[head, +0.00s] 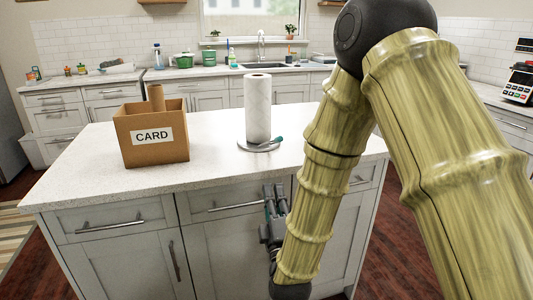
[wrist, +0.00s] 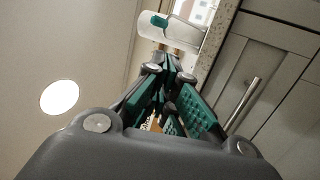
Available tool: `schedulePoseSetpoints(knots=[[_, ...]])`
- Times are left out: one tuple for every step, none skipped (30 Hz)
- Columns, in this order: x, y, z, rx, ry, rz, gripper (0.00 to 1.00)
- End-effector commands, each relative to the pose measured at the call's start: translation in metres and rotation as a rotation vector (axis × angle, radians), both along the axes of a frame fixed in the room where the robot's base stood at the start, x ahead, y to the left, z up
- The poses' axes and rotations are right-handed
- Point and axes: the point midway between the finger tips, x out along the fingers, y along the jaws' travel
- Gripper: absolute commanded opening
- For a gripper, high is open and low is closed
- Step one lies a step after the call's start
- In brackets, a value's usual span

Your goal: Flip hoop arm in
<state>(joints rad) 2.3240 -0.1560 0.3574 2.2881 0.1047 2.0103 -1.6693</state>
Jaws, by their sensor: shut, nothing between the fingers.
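A white paper towel roll (head: 257,108) stands upright on a round grey base (head: 246,145) on the island counter. A thin arm with a teal end (head: 274,141), which may be the hoop arm, lies low at the roll's front right. The wrist view shows the roll (wrist: 178,33) and a teal part (wrist: 159,21) beyond my fingertips. My gripper (head: 275,192) is below the counter top in front of the cabinet doors, fingers pointing up, shut and empty. Its closed fingers also show in the wrist view (wrist: 168,60). It is apart from the roll and arm.
A cardboard box (head: 170,153) marked CARD, with a brown tube (head: 156,97) standing in it, is on the counter's left. The counter's front edge (head: 200,190) overhangs near my gripper. Cabinet handles (head: 236,206) stick out nearby. The counter between box and roll is clear.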

Motion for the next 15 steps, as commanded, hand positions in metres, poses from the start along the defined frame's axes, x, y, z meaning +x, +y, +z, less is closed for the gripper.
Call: schedulePoseSetpoints(knots=[[0.001,0.0,0.001,0.0,0.0,0.0,0.0],[0.002,0.0,0.001,0.001,0.0,0.0,0.0],[0.004,0.001,0.002,0.001,0.0,0.0,0.0],[0.005,0.001,0.003,0.001,0.0,0.0,0.0],[0.008,0.001,0.005,0.002,-0.001,0.0,0.0],[0.012,0.002,0.007,0.003,-0.001,0.0,0.0],[0.015,0.002,0.009,0.003,0.0,0.0,0.0],[0.019,0.003,0.01,0.004,0.0,-0.001,0.0],[0.024,0.003,0.014,0.004,-0.001,-0.002,0.0],[0.028,0.004,0.015,0.004,-0.001,-0.002,0.0],[0.033,0.005,0.017,0.004,0.0,-0.001,0.0],[0.039,0.006,0.02,0.003,-0.001,0.0,0.0],[0.043,0.007,0.022,0.003,-0.001,0.0,0.0],[0.048,0.008,0.024,0.004,-0.001,-0.001,0.0],[0.054,0.008,0.027,0.004,-0.001,-0.002,0.0]])
